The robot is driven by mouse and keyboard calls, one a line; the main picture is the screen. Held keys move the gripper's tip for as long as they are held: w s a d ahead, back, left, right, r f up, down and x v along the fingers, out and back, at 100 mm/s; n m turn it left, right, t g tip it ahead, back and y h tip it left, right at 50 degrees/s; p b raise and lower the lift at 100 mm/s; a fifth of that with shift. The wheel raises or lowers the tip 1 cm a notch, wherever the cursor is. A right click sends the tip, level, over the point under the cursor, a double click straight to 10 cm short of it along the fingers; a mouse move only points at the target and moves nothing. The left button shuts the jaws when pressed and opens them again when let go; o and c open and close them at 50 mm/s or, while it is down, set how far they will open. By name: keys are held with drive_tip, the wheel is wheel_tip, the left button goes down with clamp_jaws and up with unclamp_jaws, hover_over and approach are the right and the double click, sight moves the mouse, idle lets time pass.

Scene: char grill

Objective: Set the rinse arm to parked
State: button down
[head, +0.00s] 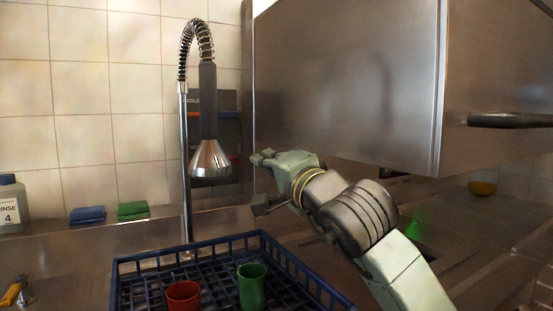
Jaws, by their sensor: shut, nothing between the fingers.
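The rinse arm (208,100) stands in front of the tiled wall, left of centre. It has a tall metal pipe, a coiled spring hose curving over the top, a dark handle and a silver spray head (210,161) hanging down above the rack. A dark panel with the word COLD shows partly behind it. My gripper (258,183) is to the right of the spray head, a little lower, pointing left. Its fingers are shut and empty, apart from the spray head. Part of it is hidden by its own wrist.
A blue rack (130,268) below holds a red cup (183,296) and a green cup (252,286). A large steel hood (345,80) fills the upper right. Blue (87,215) and green (133,210) sponges and a labelled bottle (10,203) sit on the left ledge.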

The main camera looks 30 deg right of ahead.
drive_tip(key=shift+w+a+f+p, duration=0.2)
drive_tip(key=shift+w+a+p, duration=0.15)
drive_tip(key=shift+a, duration=0.25)
drive_tip(key=shift+w+a+f+p, duration=0.25)
drive_tip(key=shift+w+a+p, duration=0.05)
drive_tip(key=shift+a, duration=0.3)
drive_tip(key=shift+w+a+f+p, duration=0.2)
drive_tip(key=shift+w+a+p, duration=0.15)
drive_tip(key=shift+a, duration=0.25)
drive_tip(key=shift+s, duration=0.1)
